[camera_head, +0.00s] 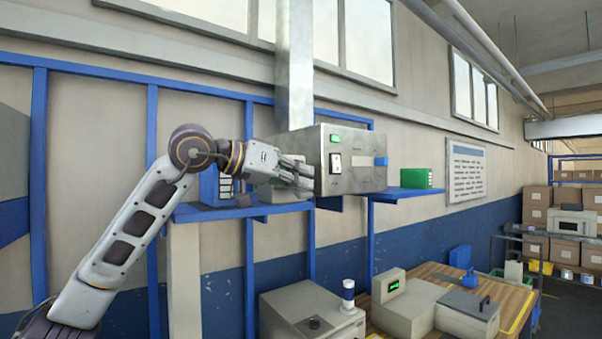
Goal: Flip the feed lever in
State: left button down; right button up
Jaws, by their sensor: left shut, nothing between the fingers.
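A metal control box (355,178) stands on the blue shelf, with a green display, a black-and-white switch (335,163) and small, unreadable labels on its face. My right gripper is not in view.
The blue shelf (400,193) carries a green box (416,178) at right and blue binders (210,187) behind my arm. Open space lies before the box.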

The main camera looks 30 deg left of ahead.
pick_arm(q)
jog(key=shift+d+f, duration=0.1)
jog(key=shift+s+r, duration=0.1)
jog(key=shift+r, duration=0.1)
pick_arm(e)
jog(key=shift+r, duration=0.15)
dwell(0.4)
pick_arm(q)
jog(key=s+r, duration=0.5)
jog(key=s, duration=0.5)
jog(key=shift+a+p, duration=0.45)
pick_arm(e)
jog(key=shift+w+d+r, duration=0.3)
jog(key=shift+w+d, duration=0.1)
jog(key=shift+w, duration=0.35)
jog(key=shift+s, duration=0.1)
